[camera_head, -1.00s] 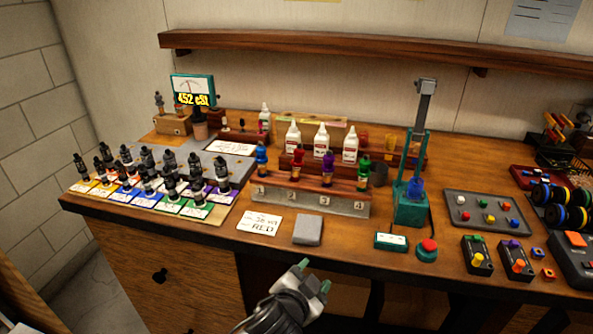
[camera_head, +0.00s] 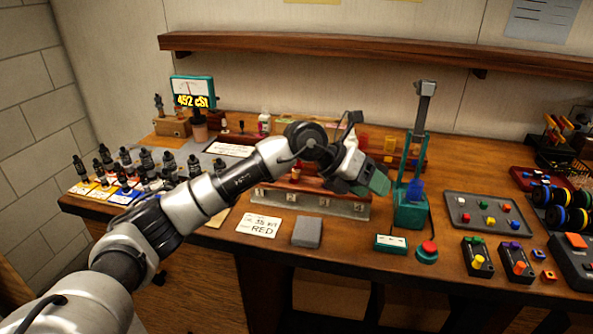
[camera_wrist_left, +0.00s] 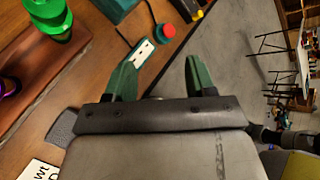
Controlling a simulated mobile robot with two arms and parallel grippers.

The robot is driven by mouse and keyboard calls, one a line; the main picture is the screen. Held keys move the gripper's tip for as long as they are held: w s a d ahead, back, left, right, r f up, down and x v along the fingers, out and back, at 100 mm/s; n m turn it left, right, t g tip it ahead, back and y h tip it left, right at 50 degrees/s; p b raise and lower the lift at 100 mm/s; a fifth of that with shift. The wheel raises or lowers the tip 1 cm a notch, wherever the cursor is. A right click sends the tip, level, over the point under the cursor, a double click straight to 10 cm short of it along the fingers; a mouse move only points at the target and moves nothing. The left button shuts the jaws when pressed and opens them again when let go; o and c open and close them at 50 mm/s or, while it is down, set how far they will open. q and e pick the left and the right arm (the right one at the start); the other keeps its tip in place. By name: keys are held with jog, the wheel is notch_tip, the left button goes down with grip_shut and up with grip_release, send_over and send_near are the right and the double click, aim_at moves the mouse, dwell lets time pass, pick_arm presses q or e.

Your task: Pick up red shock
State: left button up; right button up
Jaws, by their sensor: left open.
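The red shock (camera_head: 296,170) stands in the numbered rack (camera_head: 343,207) on the bench. My left arm crosses in front of the rack in the head view and hides most of this shock and its neighbours. My left gripper (camera_head: 374,182) is at the rack's right end, near the green press, to the right of the red shock. In the left wrist view, the gripper (camera_wrist_left: 160,78) has its two green fingers apart with nothing between them. That view shows a green shock (camera_wrist_left: 55,15) and part of a purple one (camera_wrist_left: 8,82), but no red shock. My right gripper is not in view.
A green press (camera_head: 411,208) stands right of the rack. A grey block (camera_head: 307,232), a card reading RED (camera_head: 259,226) and a red button (camera_head: 428,247) lie along the front. Several black shocks (camera_head: 104,154) stand at left. A shelf (camera_head: 380,58) runs above.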

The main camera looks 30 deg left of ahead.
pick_arm(q)
jog(key=w+a+r+n+y, duration=0.1)
jog(key=a+r+y, duration=0.15)
jog(key=a, duration=0.35)
jog(key=w+a+r+y, duration=0.1)
jog(key=w+a+y, duration=0.1)
jog(key=a+y, duration=0.25)
jog(key=n+y, duration=0.2)
jog(key=y, duration=0.1)
send_near(296, 169)
jog(key=shift+w+a+f+p, duration=0.15)
jog(key=shift+w+f+p, duration=0.25)
jog(key=shift+w+f, duration=0.5)
jog(key=shift+w+a+f+p, duration=0.1)
jog(key=shift+w+f+p, duration=0.4)
jog(key=shift+f, duration=0.6)
jog(key=shift+w+a+f+p, duration=0.15)
jog(key=shift+w+f+p, duration=0.1)
jog(key=shift+w+f, duration=0.7)
jog(key=shift+s, duration=0.15)
jog(key=c, duration=0.9)
